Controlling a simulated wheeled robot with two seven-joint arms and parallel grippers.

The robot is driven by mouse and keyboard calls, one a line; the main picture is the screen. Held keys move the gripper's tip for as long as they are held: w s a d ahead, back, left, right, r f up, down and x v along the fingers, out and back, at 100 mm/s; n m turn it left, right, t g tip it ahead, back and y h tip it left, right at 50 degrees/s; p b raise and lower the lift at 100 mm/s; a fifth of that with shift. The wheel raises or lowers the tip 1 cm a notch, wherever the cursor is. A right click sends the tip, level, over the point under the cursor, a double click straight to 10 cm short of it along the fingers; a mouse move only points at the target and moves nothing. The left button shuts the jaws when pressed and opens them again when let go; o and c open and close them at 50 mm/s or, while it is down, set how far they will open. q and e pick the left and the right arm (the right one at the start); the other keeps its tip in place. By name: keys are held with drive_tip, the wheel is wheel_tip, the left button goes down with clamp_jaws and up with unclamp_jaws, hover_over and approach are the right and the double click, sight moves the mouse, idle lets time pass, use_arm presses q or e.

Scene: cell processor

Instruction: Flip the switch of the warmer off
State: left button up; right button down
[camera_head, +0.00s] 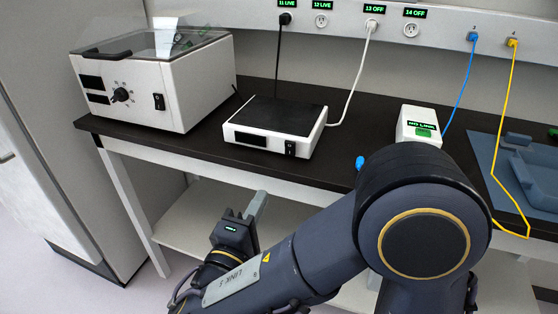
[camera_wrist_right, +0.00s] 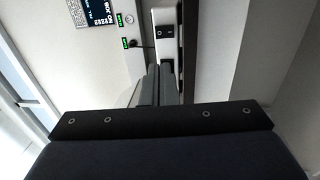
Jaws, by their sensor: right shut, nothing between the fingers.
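A flat white unit with a black top (camera_head: 278,117), which looks like the warmer, sits on the dark bench. Its front has a dark display (camera_head: 250,140) and a small black rocker switch (camera_head: 290,148) at the right; I cannot read the switch's position. My right gripper (camera_head: 262,200) is shut and empty, in front of the bench and below the unit, apart from it. In the right wrist view, its shut fingers (camera_wrist_right: 158,82) point toward a white front with a black switch (camera_wrist_right: 168,31). My left gripper is not in view.
A white box with a clear lid, a dial and another switch (camera_head: 158,102) stands at the left. A small white device (camera_head: 415,122) and a blue-grey tray (camera_head: 488,150) stand at the right. Cables hang from the wall strip (camera_head: 340,22). My right arm covers the bench's front right.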

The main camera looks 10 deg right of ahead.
sight(289, 146)
drive_tip(key=p+x, duration=0.1)
drive_tip(key=x, duration=1.3)
drive_tip(key=shift+p, duration=0.3)
